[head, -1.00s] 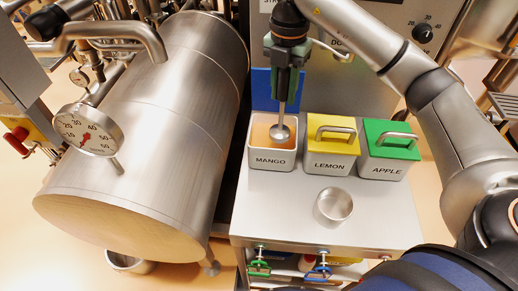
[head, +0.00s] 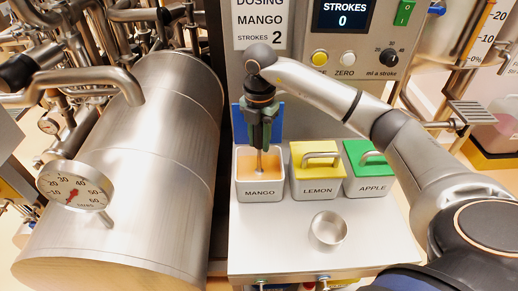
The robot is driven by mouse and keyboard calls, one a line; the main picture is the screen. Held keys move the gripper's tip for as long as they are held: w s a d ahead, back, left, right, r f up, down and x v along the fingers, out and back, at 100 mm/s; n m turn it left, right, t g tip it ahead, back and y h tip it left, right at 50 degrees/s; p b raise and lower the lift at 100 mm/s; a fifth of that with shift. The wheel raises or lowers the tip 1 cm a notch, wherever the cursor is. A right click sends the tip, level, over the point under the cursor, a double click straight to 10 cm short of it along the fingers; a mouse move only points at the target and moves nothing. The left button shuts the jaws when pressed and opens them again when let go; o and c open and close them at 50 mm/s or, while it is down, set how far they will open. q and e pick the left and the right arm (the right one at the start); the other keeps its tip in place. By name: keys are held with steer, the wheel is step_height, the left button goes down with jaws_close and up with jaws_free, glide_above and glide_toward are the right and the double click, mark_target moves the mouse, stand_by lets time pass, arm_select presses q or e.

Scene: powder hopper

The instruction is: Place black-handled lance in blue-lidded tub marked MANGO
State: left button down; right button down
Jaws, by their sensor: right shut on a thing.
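The tub marked MANGO (head: 261,192) stands open at the left of a row of three, with orange powder inside. Its blue lid (head: 239,126) is upright behind it. My right gripper (head: 261,142) points down above this tub. It is shut on the lance, whose thin metal shaft (head: 259,161) runs down into the tub opening. The fingers hide the lance's handle. The lance's lower end is no longer distinct against the powder, so I cannot tell how deep it sits. My left gripper is out of view.
A yellow-lidded LEMON tub (head: 318,187) and a green-lidded APPLE tub (head: 369,187) stand to the right. A small metal cup (head: 328,228) sits in front on the steel shelf (head: 270,250). A large steel cylinder (head: 130,200) with a gauge (head: 75,186) is at left.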

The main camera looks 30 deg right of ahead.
mark_target(259, 150)
steer(key=shift+f, duration=1.5)
steer(key=shift+f, duration=0.2)
steer(key=c, duration=0.6)
jaws_free()
step_height(259, 150, up, 12)
steer(key=shift+r, duration=0.2)
